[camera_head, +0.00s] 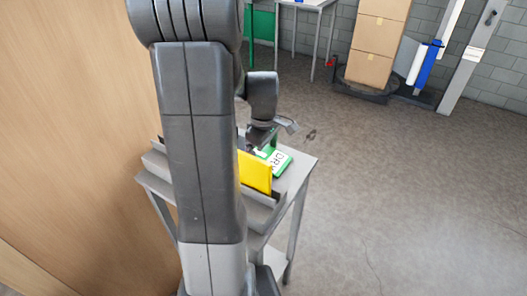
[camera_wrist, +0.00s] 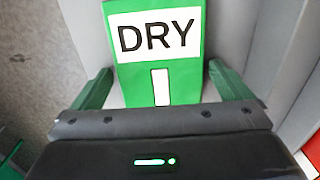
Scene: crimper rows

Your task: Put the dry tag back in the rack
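The dry tag is a green plate with a white panel reading DRY. In the wrist view the dry tag (camera_wrist: 157,50) lies between the two green fingers of my gripper (camera_wrist: 160,88), which stand apart with a gap on each side of it. In the head view the dry tag (camera_head: 280,160) lies on the small grey table, beside my gripper (camera_head: 262,145). The rack (camera_head: 262,196) is a grey trough along the table's near side, and a yellow tag (camera_head: 255,172) stands upright in it. My arm hides much of the rack and the table's left part.
The small grey table (camera_head: 303,163) stands against a wooden panel (camera_head: 80,120) on the left. Stacked boxes (camera_head: 375,40) stand on a dark base at the back right. Another table (camera_head: 310,4) is at the back. The floor on the right is clear.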

